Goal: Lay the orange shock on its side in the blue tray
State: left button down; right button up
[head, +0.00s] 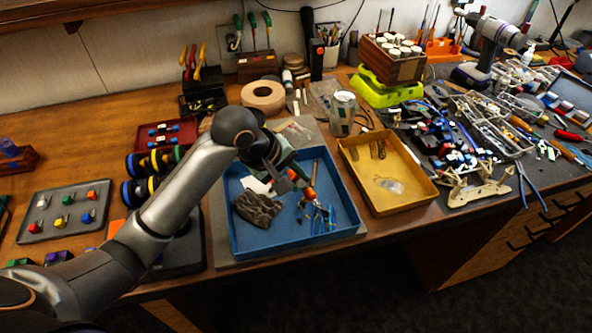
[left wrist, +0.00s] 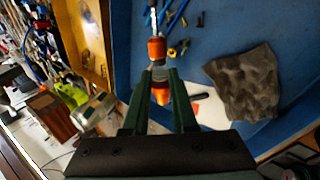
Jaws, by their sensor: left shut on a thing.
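The orange shock (left wrist: 157,48) is between the fingertips of my left gripper (left wrist: 159,76) in the left wrist view. In the head view the orange shock (head: 309,194) shows just beyond my left gripper (head: 285,182), over the blue tray (head: 262,250). My left gripper is shut on the shock. From these views I cannot tell whether the shock touches the tray floor. The tray's blue floor also shows in the left wrist view (left wrist: 200,55). My right gripper is in neither view.
A crumpled grey-brown cloth (head: 257,208) lies in the tray, with blue-handled tools (head: 323,220) to its right. A yellow tray (head: 419,197) stands right of the blue tray. A metal can (head: 343,113) stands behind. Wheels and small parts crowd the left.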

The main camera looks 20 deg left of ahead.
pick_arm(q)
jog(key=shift+f, duration=0.45)
jog(key=c, duration=0.6)
grip_release()
jog(key=shift+c, duration=0.2)
jog(key=p+v, duration=0.1)
jog(key=v, duration=1.1)
jog(key=shift+r+p, duration=0.25)
jog(key=shift+p, duration=0.05)
jog(key=shift+s+f, duration=0.1)
jog(key=shift+s, duration=0.15)
